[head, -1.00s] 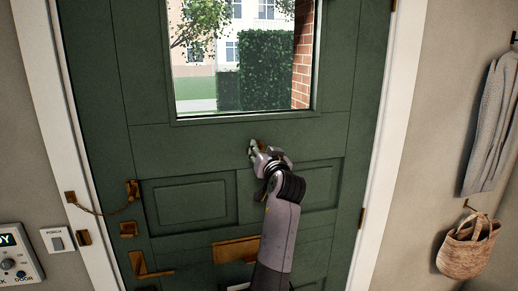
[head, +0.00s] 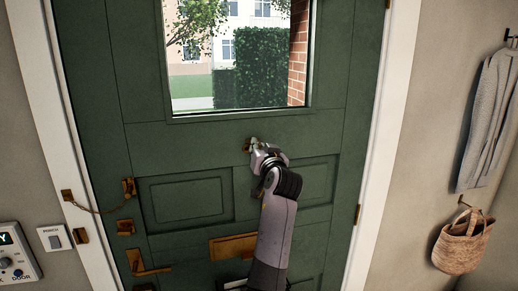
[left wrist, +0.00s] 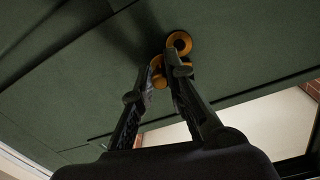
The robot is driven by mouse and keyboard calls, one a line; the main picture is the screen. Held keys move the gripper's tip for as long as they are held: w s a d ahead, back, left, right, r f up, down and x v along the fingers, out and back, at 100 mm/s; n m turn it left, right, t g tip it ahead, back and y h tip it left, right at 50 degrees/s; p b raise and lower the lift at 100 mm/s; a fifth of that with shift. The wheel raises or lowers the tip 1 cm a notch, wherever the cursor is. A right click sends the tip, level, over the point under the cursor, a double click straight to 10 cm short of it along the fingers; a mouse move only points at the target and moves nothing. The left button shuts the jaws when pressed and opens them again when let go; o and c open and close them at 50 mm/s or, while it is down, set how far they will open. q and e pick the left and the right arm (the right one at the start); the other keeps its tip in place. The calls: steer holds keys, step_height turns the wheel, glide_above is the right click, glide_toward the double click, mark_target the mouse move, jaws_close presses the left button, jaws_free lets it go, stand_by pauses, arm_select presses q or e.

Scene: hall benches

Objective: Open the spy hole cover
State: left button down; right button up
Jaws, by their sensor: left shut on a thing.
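The green door (head: 190,147) fills the middle of the head view. The brass spy hole (head: 247,145) sits on it below the window, beside my fingertips. In the left wrist view the spy hole (left wrist: 179,42) shows as a brass ring with a dark centre. A smaller brass piece, the cover (left wrist: 157,72), shows between the fingers, offset from the ring. My left gripper (head: 254,146) reaches the door there; it also shows in the left wrist view (left wrist: 164,72), shut on the cover. The fingers hide part of the cover. My right gripper is not in view.
A door chain (head: 100,208), a brass latch (head: 126,228), a lever handle (head: 140,264) and a letter plate (head: 232,246) are on the door. A wall panel (head: 14,255) is at left; a basket (head: 463,245) and grey garment (head: 485,120) hang at right.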

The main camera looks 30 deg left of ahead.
arm_select(q)
steer(key=n+b, duration=0.2)
steer(key=b, duration=0.1)
steer(key=n+b, duration=0.2)
steer(key=b, duration=0.2)
steer(key=shift+w+d+r, duration=0.1)
steer(key=shift+r, duration=0.2)
steer(key=shift+r+n+b, duration=0.25)
steer(key=shift+n+b, duration=0.35)
steer(key=shift+n, duration=0.05)
steer(key=shift+r+n+b, duration=0.25)
steer(key=shift+n+b, duration=0.3)
steer(key=shift+n, duration=0.1)
steer(key=shift+r, duration=0.1)
steer(key=c, duration=1.6)
jaws_free()
steer(key=shift+c, duration=0.2)
steer(key=shift+o, duration=0.4)
